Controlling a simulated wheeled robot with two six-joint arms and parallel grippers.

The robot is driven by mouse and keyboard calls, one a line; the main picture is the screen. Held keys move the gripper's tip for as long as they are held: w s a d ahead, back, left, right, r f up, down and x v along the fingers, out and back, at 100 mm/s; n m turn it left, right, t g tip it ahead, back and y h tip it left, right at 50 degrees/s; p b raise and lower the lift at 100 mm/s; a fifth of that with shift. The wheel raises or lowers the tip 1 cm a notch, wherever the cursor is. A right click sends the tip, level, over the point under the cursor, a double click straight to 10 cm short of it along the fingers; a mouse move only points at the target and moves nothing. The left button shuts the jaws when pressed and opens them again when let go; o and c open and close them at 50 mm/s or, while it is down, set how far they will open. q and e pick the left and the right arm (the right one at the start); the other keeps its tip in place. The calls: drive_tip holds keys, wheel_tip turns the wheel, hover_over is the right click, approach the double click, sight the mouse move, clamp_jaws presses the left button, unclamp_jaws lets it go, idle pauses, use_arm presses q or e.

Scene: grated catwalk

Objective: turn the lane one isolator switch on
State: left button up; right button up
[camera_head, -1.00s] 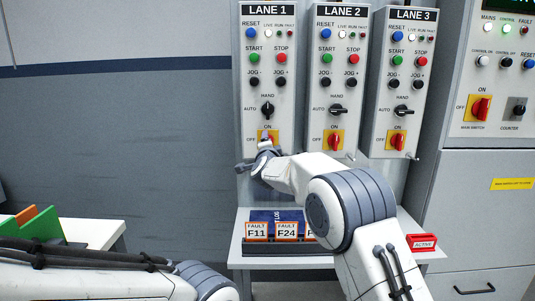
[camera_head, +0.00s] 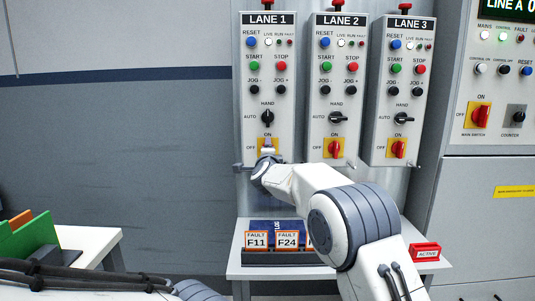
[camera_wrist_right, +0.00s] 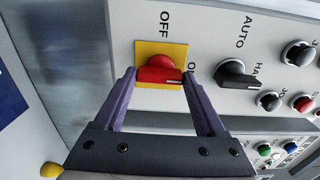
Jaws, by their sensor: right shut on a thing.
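The lane one isolator switch is a red handle (camera_wrist_right: 160,75) on a yellow plate (camera_wrist_right: 146,48) at the bottom of the LANE 1 panel (camera_head: 251,75). In the right wrist view the handle's white mark points toward the ON label and away from OFF. My right gripper (camera_wrist_right: 158,74) is shut on this handle, one purple finger at each end. In the head view my right gripper (camera_head: 268,151) covers most of the switch, and only part of the yellow plate shows. My left arm shows at the lower left, its gripper out of frame.
The LANE 2 isolator (camera_head: 334,149) and LANE 3 isolator (camera_head: 398,149) are close to the right. The black HAND/AUTO selector (camera_wrist_right: 236,75) sits just above the gripped switch. A shelf (camera_head: 400,270) below holds fault cards (camera_head: 287,240) and a red ACTIVE block (camera_head: 425,251).

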drive_tip(key=o, duration=1.3)
drive_tip(key=shift+f, duration=0.1)
drive_tip(key=shift+s, duration=0.1)
drive_tip(key=s+b, duration=0.2)
drive_tip(key=s, duration=0.8)
drive_tip(key=shift+s, duration=0.15)
